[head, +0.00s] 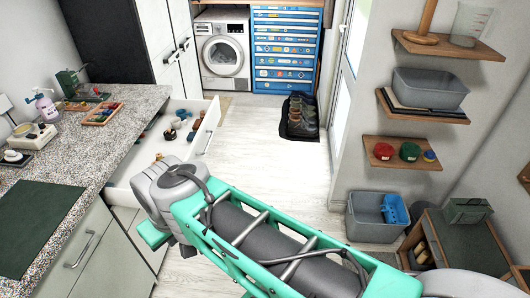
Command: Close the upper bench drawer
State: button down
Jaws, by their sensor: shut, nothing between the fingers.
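The upper bench drawer (207,126) is pulled out from under the speckled counter in the head view. Its white front, with a bar handle (208,143), stands well out over the floor. Several small blue, orange and dark items lie inside it. My arm crosses the lower middle, and its grey joint hides part of the drawer's near side. I cannot tell whether the arm touches the drawer. The fingers of my gripper do not show.
Pale floor (270,150) beyond the drawer is clear. Shoes (301,115) lie on a dark mat. Wall shelves (402,151) stand at right.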

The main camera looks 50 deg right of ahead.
aim_at(140, 157)
jog(key=z, duration=1)
jog(key=i, duration=1)
jog(key=u, duration=0.6)
jog(key=k, duration=0.6)
jog(key=u, duration=0.85)
jog(key=i, duration=0.9)
jog(key=z, duration=0.5)
